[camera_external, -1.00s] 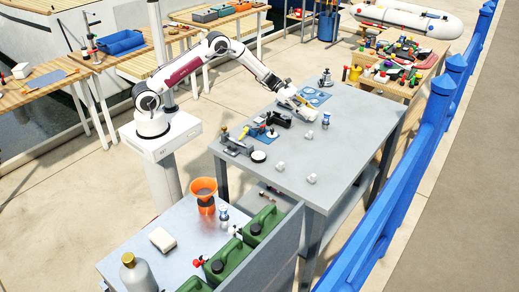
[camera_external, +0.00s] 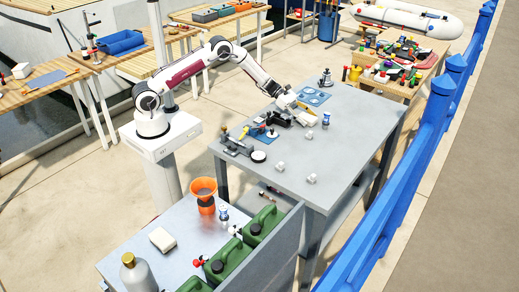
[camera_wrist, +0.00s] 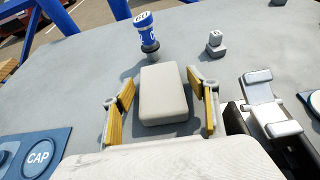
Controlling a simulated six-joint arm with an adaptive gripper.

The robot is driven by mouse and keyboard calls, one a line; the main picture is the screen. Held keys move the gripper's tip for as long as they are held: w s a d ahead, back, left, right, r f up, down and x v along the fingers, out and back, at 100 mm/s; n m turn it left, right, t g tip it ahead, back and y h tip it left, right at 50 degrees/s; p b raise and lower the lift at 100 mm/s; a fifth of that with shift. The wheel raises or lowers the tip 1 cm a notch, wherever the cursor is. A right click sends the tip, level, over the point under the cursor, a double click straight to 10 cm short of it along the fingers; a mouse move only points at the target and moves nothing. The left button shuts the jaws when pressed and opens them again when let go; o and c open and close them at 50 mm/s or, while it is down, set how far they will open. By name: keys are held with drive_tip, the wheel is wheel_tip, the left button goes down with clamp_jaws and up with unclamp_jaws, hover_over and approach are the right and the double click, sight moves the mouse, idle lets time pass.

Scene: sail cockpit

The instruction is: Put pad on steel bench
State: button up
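A beige, rounded pad (camera_external: 306,119) lies flat on the grey steel bench (camera_external: 330,160). In the wrist view the pad (camera_wrist: 166,92) sits between the two yellow-lined fingers of my gripper (camera_wrist: 162,112), with a gap on each side. My gripper (camera_external: 294,106) is open, just above and behind the pad, and does not appear to touch it. The bench top (camera_wrist: 80,75) shows around the pad. A pale surface along the wrist view's bottom hides what is below.
A blue-white bottle (camera_wrist: 147,35) and a small grey fitting (camera_wrist: 215,43) stand close to the pad. Black and metal gear (camera_wrist: 265,105) is at right, a blue CAP mat (camera_wrist: 35,155) at left. Free bench lies toward the right side (camera_external: 350,150). An orange funnel (camera_external: 205,195) stands on the nearer bench.

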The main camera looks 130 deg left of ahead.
drive_tip(key=shift+r, duration=0.1)
drive_tip(key=shift+r, duration=0.1)
drive_tip(key=v, duration=1.2)
idle(0.9)
